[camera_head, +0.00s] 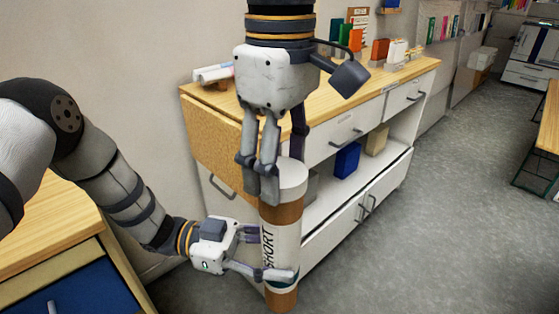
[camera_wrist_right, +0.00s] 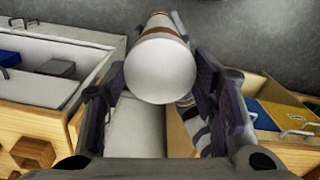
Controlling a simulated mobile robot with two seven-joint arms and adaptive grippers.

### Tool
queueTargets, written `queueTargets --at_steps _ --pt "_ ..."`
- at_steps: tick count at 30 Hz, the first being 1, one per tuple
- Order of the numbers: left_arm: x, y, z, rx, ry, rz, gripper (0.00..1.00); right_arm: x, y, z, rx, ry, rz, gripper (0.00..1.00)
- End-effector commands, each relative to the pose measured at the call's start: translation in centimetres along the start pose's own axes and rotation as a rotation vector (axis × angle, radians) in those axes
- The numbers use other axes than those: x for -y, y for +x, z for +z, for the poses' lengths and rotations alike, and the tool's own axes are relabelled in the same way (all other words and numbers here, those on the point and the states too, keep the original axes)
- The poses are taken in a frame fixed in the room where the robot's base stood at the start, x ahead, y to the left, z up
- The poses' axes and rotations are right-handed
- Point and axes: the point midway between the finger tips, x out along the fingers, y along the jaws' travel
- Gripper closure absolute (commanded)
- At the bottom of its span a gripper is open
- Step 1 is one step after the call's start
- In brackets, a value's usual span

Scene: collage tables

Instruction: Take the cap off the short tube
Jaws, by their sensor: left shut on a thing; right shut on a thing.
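The short tube (camera_head: 283,214) is brown cardboard with a white label reading SHORT. It is held upright in the air in front of the cabinet, in the head view. Its white cap (camera_head: 293,175) sits on the top end, with a brown band of tube below it. My left gripper (camera_head: 276,270) is shut around the lower part of the tube from the left. My right gripper (camera_head: 282,182) points down from above and is shut on the cap. In the right wrist view the cap's round end (camera_wrist_right: 160,72) faces the camera between the fingers.
A white cabinet with a wooden top (camera_head: 345,108) stands behind the tube, with folders and rolled paper on it. Its open shelf holds a blue box (camera_head: 347,160). A wooden-topped unit with a blue drawer (camera_head: 75,292) is at the lower left. Grey floor (camera_head: 440,210) is clear at right.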

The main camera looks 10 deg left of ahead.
Motion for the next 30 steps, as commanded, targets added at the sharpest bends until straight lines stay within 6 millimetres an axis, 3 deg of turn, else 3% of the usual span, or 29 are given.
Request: queueTargets --at_steps 18,30 --pt "0.2 0.0 -0.1 -0.002 -0.003 -0.007 1.0 0.3 -0.1 0.0 0.001 -0.005 -0.008 0.81" --pt "0.2 0.0 0.0 0.002 -0.005 -0.007 1.0 0.2 -1.4 0.0 0.0 -0.002 -0.005 0.81"
